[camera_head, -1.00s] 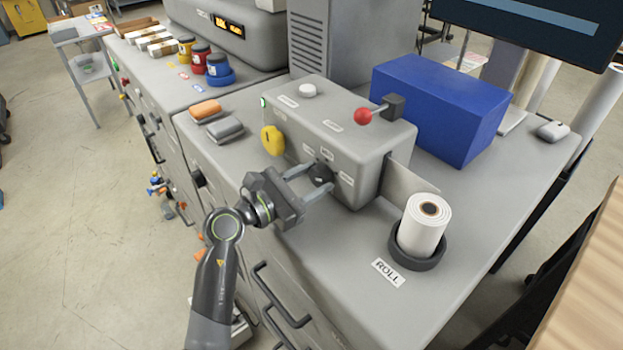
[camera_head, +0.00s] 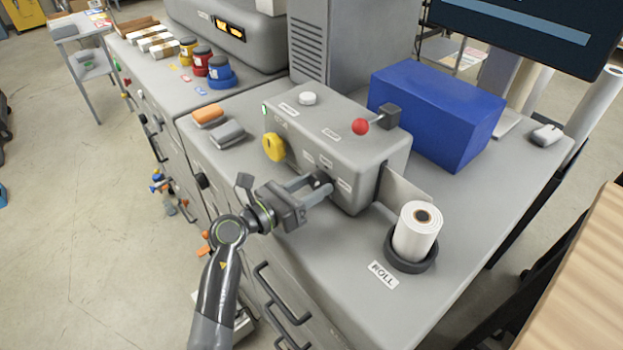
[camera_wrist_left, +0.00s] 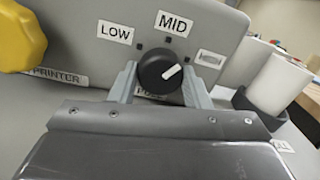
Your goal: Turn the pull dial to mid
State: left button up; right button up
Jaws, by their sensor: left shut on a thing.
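The pull dial (camera_wrist_left: 160,73) is a round black knob with a white pointer line, on the front of the grey printer unit (camera_head: 345,150). In the left wrist view the pointer slants to the upper right, towards the third label (camera_wrist_left: 210,58), whose text I cannot read, and away from the MID label (camera_wrist_left: 174,23). The LOW label (camera_wrist_left: 115,32) is at the upper left. My left gripper (camera_head: 323,184) is shut on the dial, one finger on each side; the fingers partly hide the dial in the head view. My right gripper is not in view.
A yellow knob (camera_head: 273,147) sits left of the dial on the same unit. A red-tipped lever (camera_head: 361,127) stands on top. A white roll (camera_head: 416,232) in a dark holder stands to the right. A blue box (camera_head: 437,112) is behind.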

pick_arm(q)
jog(key=shift+n+p, duration=0.5)
jog(key=shift+n, duration=0.2)
jog(key=o, duration=1)
jog(key=b+v, duration=0.5)
jog(key=v, duration=1.2)
jog(key=shift+s+a+b, duration=0.15)
jog(key=shift+s+b, duration=0.05)
jog(key=shift+b, duration=0.15)
jog(key=shift+c, duration=0.2)
